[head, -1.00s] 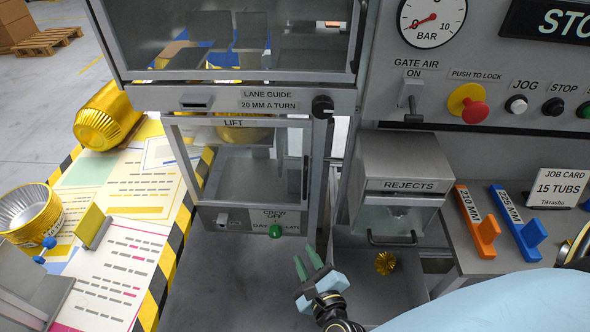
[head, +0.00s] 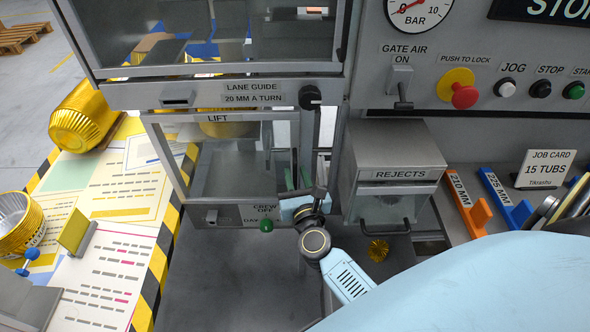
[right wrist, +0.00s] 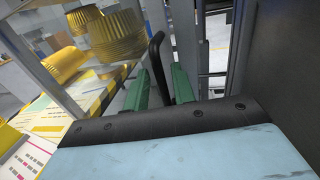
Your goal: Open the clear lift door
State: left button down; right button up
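The clear lift door (head: 232,165) is a see-through panel in a grey frame under the "LIFT" label, and it looks shut. Its upright black handle (right wrist: 157,58) is on the door's right side. My right gripper (head: 298,178) is at that side, its green fingers pointing at the door. In the right wrist view the fingers (right wrist: 160,88) are apart, one on each side of the handle's lower part, with a gap visible. In the head view my gripper hides part of the handle. My left gripper is not in view.
The rejects box (head: 390,165) stands just right of my right gripper, with a gold crumpled cup (head: 378,249) below it. A black knob (head: 310,97) is above the gripper. A green button (head: 266,225) is under the door. Gold cups (right wrist: 115,35) show left of the handle.

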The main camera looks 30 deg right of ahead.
jog(key=shift+x, duration=0.95)
jog(key=shift+c, duration=0.3)
grip_shut()
